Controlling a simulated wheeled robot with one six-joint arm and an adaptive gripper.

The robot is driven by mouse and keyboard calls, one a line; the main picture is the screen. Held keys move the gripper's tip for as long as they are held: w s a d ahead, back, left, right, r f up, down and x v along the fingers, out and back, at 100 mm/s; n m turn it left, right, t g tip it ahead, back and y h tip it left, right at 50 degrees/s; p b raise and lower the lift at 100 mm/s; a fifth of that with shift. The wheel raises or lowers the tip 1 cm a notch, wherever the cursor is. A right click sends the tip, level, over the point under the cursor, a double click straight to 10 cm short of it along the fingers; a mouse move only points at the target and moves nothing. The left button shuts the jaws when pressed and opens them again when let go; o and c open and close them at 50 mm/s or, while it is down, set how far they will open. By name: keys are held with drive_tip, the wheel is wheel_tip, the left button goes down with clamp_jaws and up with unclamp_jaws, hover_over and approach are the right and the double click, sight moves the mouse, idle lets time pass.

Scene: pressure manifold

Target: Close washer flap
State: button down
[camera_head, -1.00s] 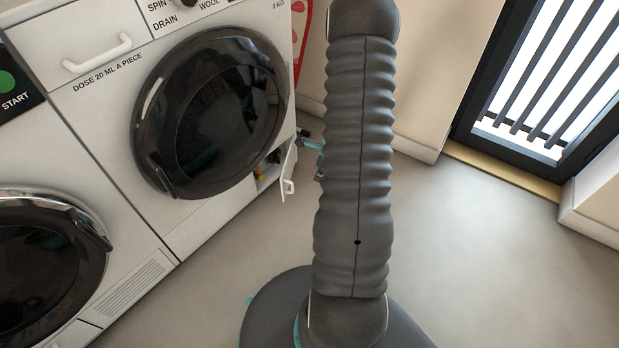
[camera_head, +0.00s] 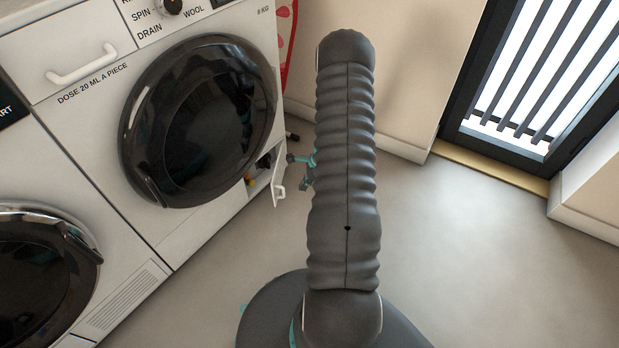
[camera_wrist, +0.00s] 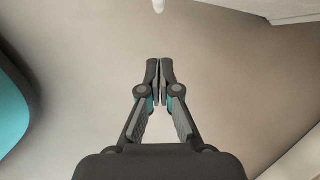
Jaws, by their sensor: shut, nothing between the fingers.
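The washer flap (camera_head: 279,178) is a small white door with a white handle, low on the right end of the white washer (camera_head: 198,232). It stands open, sticking out from the front, with a dark recess (camera_head: 262,162) beside it. My gripper (camera_wrist: 160,62) is shut and empty in the wrist view, over bare floor. In the head view my gripper shows only in part, as teal and grey pieces (camera_head: 303,166) just right of the flap, with my arm hiding the rest. A small white tip (camera_wrist: 158,5) shows ahead of the fingers at the wrist view's top edge; it may be the flap handle.
The washer's round black door (camera_head: 198,120) is shut above the flap. A second machine (camera_head: 45,262) stands at the left. A pale wall (camera_head: 400,80) and a barred black door (camera_head: 530,90) stand behind and right. The floor (camera_head: 450,255) at the right is clear.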

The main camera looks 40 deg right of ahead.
drive_tip(key=w+a, duration=0.1)
drive_tip(key=a+f, duration=0.1)
drive_tip(key=w+a, duration=0.1)
drive_tip(key=a, duration=0.1)
drive_tip(key=shift+w+f, duration=0.35)
